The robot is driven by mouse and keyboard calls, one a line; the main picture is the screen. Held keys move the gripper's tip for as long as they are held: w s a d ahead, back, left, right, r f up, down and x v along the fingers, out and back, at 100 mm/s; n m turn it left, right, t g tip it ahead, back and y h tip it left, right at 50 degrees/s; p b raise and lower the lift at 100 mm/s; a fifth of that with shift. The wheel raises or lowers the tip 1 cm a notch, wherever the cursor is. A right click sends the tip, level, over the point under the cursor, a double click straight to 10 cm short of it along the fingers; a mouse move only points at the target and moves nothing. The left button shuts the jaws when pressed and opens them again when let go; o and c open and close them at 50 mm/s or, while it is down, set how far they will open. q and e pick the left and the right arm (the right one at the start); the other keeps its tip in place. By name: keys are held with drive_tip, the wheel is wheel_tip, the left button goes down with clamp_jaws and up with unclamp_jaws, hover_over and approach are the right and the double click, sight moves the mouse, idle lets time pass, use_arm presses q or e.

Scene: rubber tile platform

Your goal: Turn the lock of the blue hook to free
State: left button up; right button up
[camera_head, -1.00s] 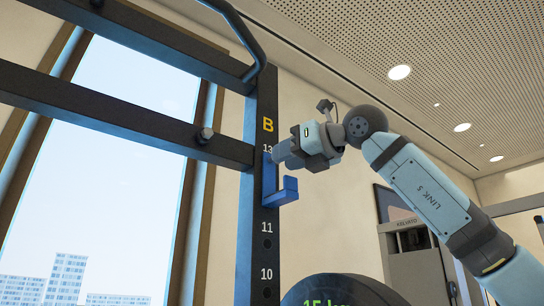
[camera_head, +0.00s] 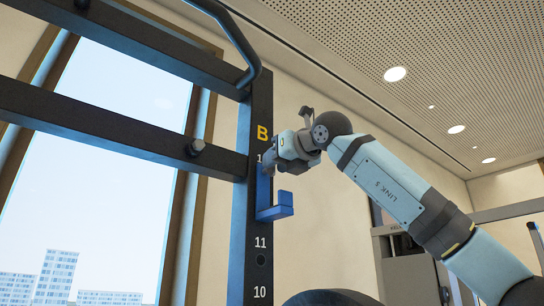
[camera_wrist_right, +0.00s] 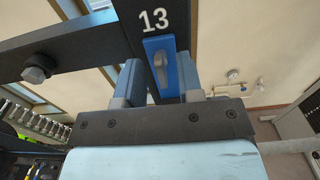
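The blue hook (camera_head: 278,208) is on the black upright, between the numbers 13 and 11, its arm sticking out to the right. In the right wrist view its blue plate (camera_wrist_right: 150,47) carries a grey oval lock knob (camera_wrist_right: 160,68), standing roughly upright, just below the number 13. My right gripper (camera_head: 268,163) is at the top of the hook, facing the upright. In the wrist view its two blue-grey fingers (camera_wrist_right: 160,84) are apart, one on each side of the plate and knob, with gaps showing. The knob is hidden in the head view. My left gripper is in neither view.
The black upright (camera_head: 248,240) carries dark crossbars (camera_head: 110,133) to the left, with a bolt head (camera_head: 195,147). A bent bar (camera_head: 235,35) is above. A dark round plate (camera_head: 330,299) is at the bottom. Open room lies right of the upright.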

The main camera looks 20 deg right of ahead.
drive_tip(key=shift+x, duration=0.95)
clamp_jaws()
